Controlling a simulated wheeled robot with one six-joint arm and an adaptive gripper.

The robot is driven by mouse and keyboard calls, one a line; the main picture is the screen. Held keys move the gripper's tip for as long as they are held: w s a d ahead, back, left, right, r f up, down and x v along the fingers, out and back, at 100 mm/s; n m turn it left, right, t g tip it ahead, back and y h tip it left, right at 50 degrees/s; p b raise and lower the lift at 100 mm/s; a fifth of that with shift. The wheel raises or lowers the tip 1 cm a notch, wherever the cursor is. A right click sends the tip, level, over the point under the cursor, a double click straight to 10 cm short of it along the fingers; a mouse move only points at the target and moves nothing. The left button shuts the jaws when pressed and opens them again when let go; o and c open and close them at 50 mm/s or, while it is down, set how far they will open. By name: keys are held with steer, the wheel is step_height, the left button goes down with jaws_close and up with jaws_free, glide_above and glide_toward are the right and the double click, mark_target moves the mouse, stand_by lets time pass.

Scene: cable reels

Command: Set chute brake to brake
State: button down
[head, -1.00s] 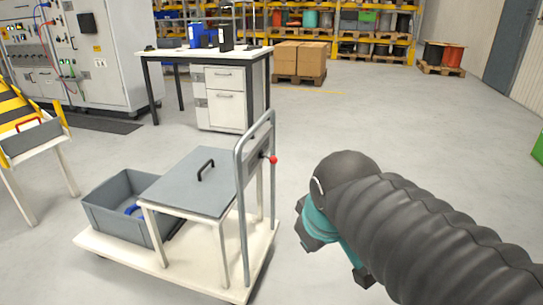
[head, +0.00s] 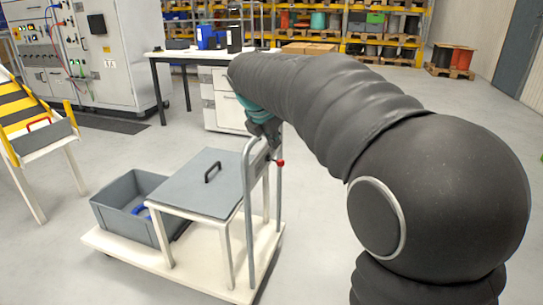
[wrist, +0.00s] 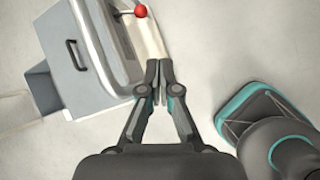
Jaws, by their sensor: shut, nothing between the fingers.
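A lever with a red ball knob (head: 280,163) sticks out from the upright handle frame of a white cart (head: 190,265). The knob also shows at the top of the wrist view (wrist: 140,10). My gripper (head: 270,145) is above and close to the knob in the head view. In the wrist view my gripper (wrist: 159,68) is shut and empty, its tips apart from the knob. A yellow and black striped chute (head: 28,112) with a red handle (head: 38,123) stands at the far left. I cannot tell which lever is the chute brake.
The cart carries a grey bin (head: 125,205) with a blue thing in it and a grey lidded top (head: 205,180) with a black handle. A white desk (head: 180,55), a control cabinet (head: 90,60) and shelves stand behind. The floor at lower left is clear.

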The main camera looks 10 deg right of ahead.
mark_target(280, 162)
steer(key=w+n, duration=0.1)
steer(key=w, duration=0.1)
steer(key=w+a+n, duration=0.1)
steer(key=w+n, duration=0.1)
steer(key=shift+w+a+f+h, duration=0.1)
steer(key=shift+w+h, duration=0.1)
steer(key=shift+h, duration=0.1)
steer(key=shift+f, duration=0.1)
steer(key=b+x, duration=0.1)
steer(key=x, duration=1.3)
